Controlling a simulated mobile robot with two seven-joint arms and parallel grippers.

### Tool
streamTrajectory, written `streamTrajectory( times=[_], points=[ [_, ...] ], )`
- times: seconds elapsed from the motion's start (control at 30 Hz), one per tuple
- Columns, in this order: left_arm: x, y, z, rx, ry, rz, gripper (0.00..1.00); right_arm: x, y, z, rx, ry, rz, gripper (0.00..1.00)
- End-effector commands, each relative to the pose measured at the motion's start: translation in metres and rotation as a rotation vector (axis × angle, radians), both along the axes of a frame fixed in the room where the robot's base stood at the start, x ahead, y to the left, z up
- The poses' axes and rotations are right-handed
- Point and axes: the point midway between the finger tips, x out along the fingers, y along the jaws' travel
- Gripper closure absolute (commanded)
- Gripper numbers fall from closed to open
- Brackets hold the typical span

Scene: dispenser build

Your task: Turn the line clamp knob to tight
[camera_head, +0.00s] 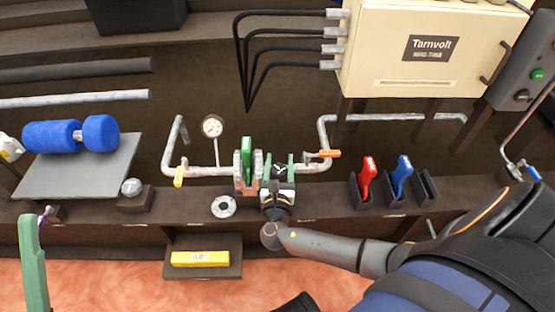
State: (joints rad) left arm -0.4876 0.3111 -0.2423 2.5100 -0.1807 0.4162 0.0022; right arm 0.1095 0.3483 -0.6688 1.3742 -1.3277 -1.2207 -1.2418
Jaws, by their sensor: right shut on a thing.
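My right gripper (280,185) reaches up from the front edge of the bench to the pipe line. It is shut on the line clamp knob (280,170), a small dark part between green plates at the middle of the line. My gripper hides much of the knob, so its marking and exact angle cannot be read. Just left of it, a green upright piece (246,158) stands in a grey and reddish clamp block on the same line.
The pipe carries a yellow lever (179,176), an orange lever (330,153) and a round gauge (212,127). Red (367,176) and blue (402,174) handles stand in holders to the right. A metal ring (223,206) lies left of my gripper; a cream cabinet (425,50) stands behind.

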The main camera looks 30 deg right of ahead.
Motion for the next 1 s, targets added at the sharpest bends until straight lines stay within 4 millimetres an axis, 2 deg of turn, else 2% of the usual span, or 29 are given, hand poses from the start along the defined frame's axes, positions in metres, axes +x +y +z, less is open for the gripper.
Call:
streamTrajectory(
  times=[0.3, 0.73, 0.77, 1.0],
  points=[
    [0.0, 0.0006, 0.0028, 0.001, -0.003, 0.004, 0.5, -0.0015, -0.0025, 0.0006, -0.001, -0.002, -0.093, 0.97],
    [0.0009, 0.0019, 0.0033, -0.006, -0.001, 0.011, 0.5, -0.0017, -0.0032, 0.001, -0.002, -0.004, -0.102, 0.97],
    [0.0009, 0.0019, 0.0033, -0.007, 0.0, 0.01, 0.5, -0.0017, -0.0032, 0.001, -0.002, -0.004, -0.102, 0.39],
    [0.001, 0.0019, 0.003, -0.006, 0.002, 0.01, 0.5, -0.0016, -0.0029, 0.0007, -0.001, -0.003, -0.101, 0.12]
  ],
)
